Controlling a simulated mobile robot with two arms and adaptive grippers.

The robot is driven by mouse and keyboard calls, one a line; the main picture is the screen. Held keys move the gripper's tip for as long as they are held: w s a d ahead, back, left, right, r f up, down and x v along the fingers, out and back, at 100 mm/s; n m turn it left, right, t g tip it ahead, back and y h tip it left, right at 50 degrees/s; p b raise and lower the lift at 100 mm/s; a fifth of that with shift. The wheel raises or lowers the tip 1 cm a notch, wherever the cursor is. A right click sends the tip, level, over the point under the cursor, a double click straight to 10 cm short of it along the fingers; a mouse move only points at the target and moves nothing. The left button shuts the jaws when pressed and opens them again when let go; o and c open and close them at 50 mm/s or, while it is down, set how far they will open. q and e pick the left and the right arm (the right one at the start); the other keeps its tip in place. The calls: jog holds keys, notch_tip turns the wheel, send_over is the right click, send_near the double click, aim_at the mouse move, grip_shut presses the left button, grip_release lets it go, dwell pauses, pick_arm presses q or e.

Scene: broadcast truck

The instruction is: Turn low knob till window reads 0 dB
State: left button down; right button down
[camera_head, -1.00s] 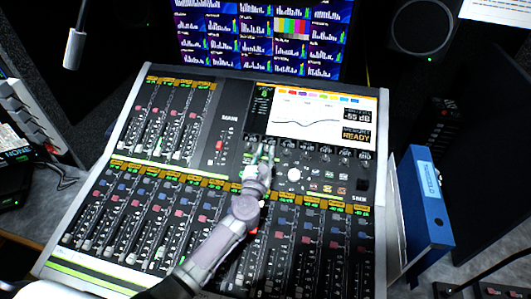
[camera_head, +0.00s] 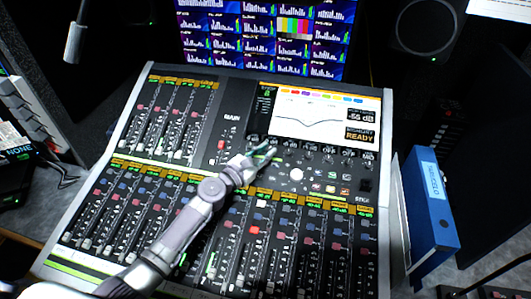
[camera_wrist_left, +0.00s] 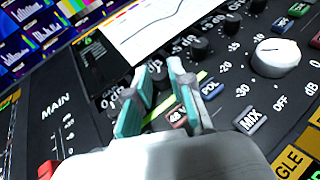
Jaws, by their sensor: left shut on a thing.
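My left gripper (camera_head: 264,154) is at the upper middle of the mixing console (camera_head: 165,88), just below the screen (camera_head: 318,115), at the left end of a row of small dark knobs. In the left wrist view its teal-padded fingers (camera_wrist_left: 160,85) are close around a small dark knob (camera_wrist_left: 158,73), mostly hidden between them. I take this as the low knob; its label is not readable. The window (camera_head: 361,115) at the screen's right seems to read -55 dB, in small digits. My right gripper is not in view.
A large white knob (camera_head: 296,174) stands right of the gripper and also shows in the wrist view (camera_wrist_left: 277,57). More small knobs (camera_wrist_left: 200,47) stand close by. Faders fill the console's front. A blue binder (camera_head: 431,205) stands at the right and a speaker (camera_head: 426,28) behind.

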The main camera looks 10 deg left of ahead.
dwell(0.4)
pick_arm(q)
jog(key=c, duration=1)
grip_release()
jog(key=shift+c, duration=0.2)
jog(key=v, duration=1.2)
